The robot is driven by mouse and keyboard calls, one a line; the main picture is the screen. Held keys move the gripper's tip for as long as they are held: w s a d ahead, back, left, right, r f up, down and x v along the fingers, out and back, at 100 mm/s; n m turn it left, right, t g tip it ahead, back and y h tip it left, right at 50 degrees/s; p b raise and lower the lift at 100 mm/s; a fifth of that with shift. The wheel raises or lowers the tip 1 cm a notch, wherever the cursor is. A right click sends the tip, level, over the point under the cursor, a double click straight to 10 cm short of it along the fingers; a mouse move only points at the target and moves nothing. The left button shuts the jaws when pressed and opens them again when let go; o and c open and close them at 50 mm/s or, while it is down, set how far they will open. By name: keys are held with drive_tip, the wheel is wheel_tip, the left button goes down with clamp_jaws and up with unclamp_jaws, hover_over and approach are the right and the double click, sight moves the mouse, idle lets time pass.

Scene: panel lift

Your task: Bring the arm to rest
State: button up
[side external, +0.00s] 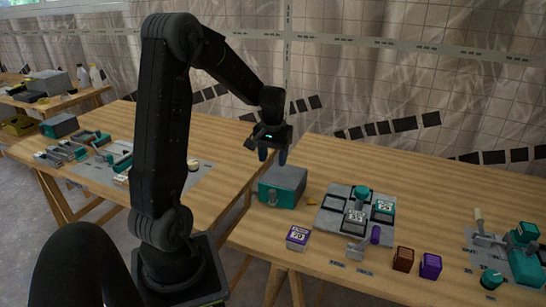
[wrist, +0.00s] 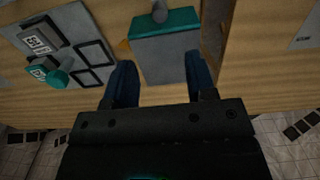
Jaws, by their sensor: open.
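My gripper (side external: 273,155) hangs fingers down above the back of the wooden table, apart from everything on it. In the wrist view the two blue fingers (wrist: 161,82) stand wide apart with nothing between them touching. Below and in front of them is a grey box with a teal edge (side external: 283,186), which also shows in the wrist view (wrist: 165,57). My gripper is open and empty.
A grey panel (side external: 325,222) with dark square frames, labelled blocks and a teal knob lies right of the box. A purple-and-white block (side external: 297,238), a brown block (side external: 403,259) and a purple block (side external: 430,265) stand nearer the front. A lever fixture (side external: 490,235) stands far right.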

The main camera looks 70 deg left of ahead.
drive_tip(key=d+r+m+t+y, duration=0.1)
drive_tip(key=d+r+m, duration=0.1)
drive_tip(key=d+r, duration=0.35)
drive_tip(key=d+r+m+t, duration=0.1)
drive_tip(key=d+r+m, duration=0.15)
drive_tip(key=d, duration=0.55)
drive_tip(key=s+d+r+m+t, duration=0.1)
drive_tip(key=s+d+r+m, duration=0.1)
drive_tip(key=s+d, duration=0.3)
drive_tip(key=s+d+r+m+t+h, duration=0.1)
drive_tip(key=s+d+r+m+t, duration=0.1)
drive_tip(key=s+d, duration=0.3)
drive_tip(key=d, duration=0.3)
drive_tip(key=shift+s+t, duration=0.2)
drive_tip(key=shift+t, duration=0.1)
drive_tip(key=shift+m, duration=0.25)
